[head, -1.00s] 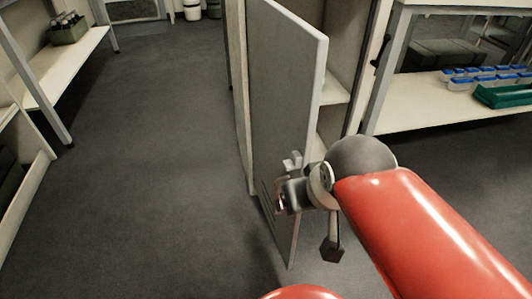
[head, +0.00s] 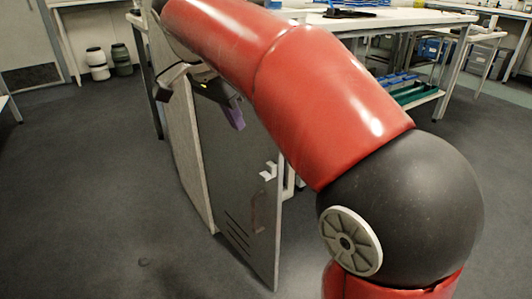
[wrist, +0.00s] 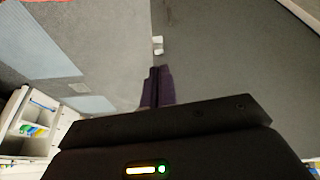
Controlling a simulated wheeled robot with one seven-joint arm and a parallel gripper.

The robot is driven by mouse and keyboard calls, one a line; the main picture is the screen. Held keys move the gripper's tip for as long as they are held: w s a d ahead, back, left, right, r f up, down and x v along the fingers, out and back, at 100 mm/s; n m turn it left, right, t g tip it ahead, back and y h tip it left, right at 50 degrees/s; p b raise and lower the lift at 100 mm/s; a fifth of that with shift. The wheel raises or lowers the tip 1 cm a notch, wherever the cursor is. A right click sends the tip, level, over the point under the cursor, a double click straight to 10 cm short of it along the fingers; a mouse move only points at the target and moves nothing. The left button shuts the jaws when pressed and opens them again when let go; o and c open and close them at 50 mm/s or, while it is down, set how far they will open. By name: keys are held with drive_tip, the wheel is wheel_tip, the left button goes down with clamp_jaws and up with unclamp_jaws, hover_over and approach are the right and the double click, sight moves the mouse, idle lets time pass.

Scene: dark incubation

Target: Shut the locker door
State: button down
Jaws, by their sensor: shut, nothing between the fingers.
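The locker door (head: 238,185) is a grey panel with vent slots low down, seen to the left of my arm in the head view. It stands out from the locker at an angle. A small white handle (head: 268,171) is near its free edge; it also shows in the wrist view (wrist: 157,45). The pale locker side (head: 183,140) is left of the door; the rest of the locker is largely hidden by my red arm. My gripper (head: 233,113) has purple fingers, shut and empty, before the door's upper part. I cannot tell if they touch it. The closed fingers show in the wrist view (wrist: 157,85).
A white bench (head: 385,18) stands behind, with blue and green trays (head: 410,90) on its lower shelf at right. White and dark tubs (head: 97,62) stand on the floor at the back left. The grey floor (head: 85,190) left of the door is clear.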

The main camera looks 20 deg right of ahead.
drive_tip(key=shift+m, duration=0.6)
drive_tip(key=w+d+f+b, duration=0.1)
drive_tip(key=d+f, duration=0.1)
drive_tip(key=f, duration=0.1)
drive_tip(key=w+d+f+b, duration=0.1)
drive_tip(key=d+f, duration=0.1)
drive_tip(key=f, duration=0.1)
drive_tip(key=w+d+f, duration=0.1)
drive_tip(key=d+f, duration=0.1)
drive_tip(key=f, duration=0.1)
drive_tip(key=shift+w+b, duration=0.1)
drive_tip(key=shift+b, duration=0.3)
drive_tip(key=shift+w+d, duration=0.2)
drive_tip(key=shift+d, duration=0.2)
drive_tip(key=shift+r, duration=0.1)
